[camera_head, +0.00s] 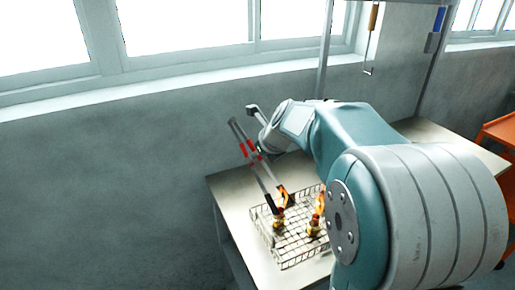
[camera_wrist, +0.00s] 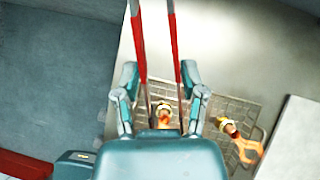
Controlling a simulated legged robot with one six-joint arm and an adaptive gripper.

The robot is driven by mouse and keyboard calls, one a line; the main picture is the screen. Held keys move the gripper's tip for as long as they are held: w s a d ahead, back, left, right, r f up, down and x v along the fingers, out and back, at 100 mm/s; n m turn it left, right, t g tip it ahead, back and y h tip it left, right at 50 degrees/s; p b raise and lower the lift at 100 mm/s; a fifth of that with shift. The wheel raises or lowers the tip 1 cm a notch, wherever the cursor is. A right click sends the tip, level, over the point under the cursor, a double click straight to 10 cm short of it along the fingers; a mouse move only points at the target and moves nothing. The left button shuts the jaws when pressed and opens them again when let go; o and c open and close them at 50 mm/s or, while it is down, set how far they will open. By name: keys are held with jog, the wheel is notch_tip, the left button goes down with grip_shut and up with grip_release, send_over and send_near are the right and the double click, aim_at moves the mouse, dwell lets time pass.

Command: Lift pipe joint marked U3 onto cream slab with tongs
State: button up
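Two brass-coloured pipe joints with orange flame-like glow sit in a wire mesh tray (camera_head: 288,262): a left one (camera_head: 279,220) and a right one (camera_head: 314,226). They also show in the wrist view, one (camera_wrist: 163,115) between my fingers' lines and one (camera_wrist: 231,128) to the right. No U3 mark is readable. My gripper (camera_wrist: 159,74) is closed around long tongs (camera_wrist: 138,40) with red grips; the tongs (camera_head: 243,143) slant down, their dark tips around or just above the left joint. I cannot tell whether they touch it. A pale slab (camera_wrist: 294,140), perhaps the cream slab, lies right of the tray.
The tray stands on a light table (camera_head: 236,195) against a grey wall. A hook tool with a wooden handle (camera_head: 373,17) and a blue item (camera_head: 433,42) hang behind. An orange cart (camera_head: 500,130) stands at right. My arm hides much of the table's right side.

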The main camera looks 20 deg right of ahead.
jog(key=shift+f, duration=2.6)
grip_shut()
notch_tip(320, 180, up, 12)
